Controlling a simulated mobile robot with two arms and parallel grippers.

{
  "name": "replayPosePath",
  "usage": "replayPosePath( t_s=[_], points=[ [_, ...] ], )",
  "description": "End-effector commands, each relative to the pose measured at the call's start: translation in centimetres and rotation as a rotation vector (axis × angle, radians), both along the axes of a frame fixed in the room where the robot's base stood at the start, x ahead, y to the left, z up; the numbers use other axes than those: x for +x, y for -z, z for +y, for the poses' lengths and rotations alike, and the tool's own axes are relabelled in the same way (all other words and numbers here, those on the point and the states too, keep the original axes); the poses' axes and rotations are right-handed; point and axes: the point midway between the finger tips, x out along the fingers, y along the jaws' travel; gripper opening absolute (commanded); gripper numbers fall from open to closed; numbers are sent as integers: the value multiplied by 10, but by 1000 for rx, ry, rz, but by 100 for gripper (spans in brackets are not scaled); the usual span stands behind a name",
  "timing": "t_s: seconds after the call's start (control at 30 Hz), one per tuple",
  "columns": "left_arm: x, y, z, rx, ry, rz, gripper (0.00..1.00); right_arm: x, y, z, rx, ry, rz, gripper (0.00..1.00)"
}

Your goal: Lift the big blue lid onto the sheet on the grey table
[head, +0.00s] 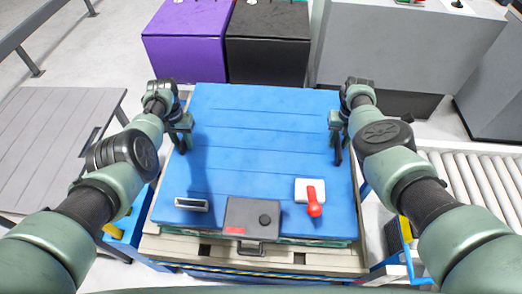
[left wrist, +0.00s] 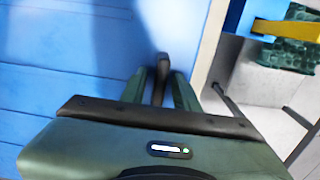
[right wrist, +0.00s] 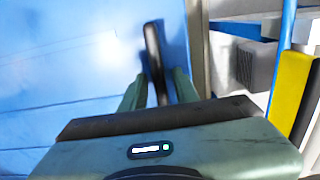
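The big blue lid (head: 262,150) lies flat on top of a pale pallet-like stack in front of me. My left gripper (head: 182,140) is at its left edge and my right gripper (head: 338,148) at its right edge. In the left wrist view, a dark upright handle (left wrist: 163,66) stands between the left fingers. In the right wrist view, a dark curved handle (right wrist: 153,45) stands between the right fingers. Whether the fingers press on the handles is not clear. The grey slatted table (head: 45,140) is at the left; I see no sheet clearly on it.
A grey box (head: 252,215), a white block with a red knob (head: 314,207) and a small black-and-white piece (head: 191,204) are at the lid's near side. Purple (head: 185,45) and black (head: 268,45) boxes stand behind. A roller conveyor (head: 480,180) is at the right.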

Motion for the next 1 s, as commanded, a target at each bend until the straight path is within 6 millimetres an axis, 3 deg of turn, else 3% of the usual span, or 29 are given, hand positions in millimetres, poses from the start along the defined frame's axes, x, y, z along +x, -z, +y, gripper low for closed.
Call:
replayPosePath(
  t_s=[0.03, 0.1, 1.0],
  points=[
    [0, 0, 0, 0, 0, 0, 13, 0, 0, 0, 0, 0, 0, 13],
    [0, 0, 0, 0, 0, 0, 0, 0, 0, 0, 0, 0, 0, 0],
    [0, 0, 0, 0, 0, 1, 0, 0, 0, 0, 0, -1, 0, 0]
  ],
)
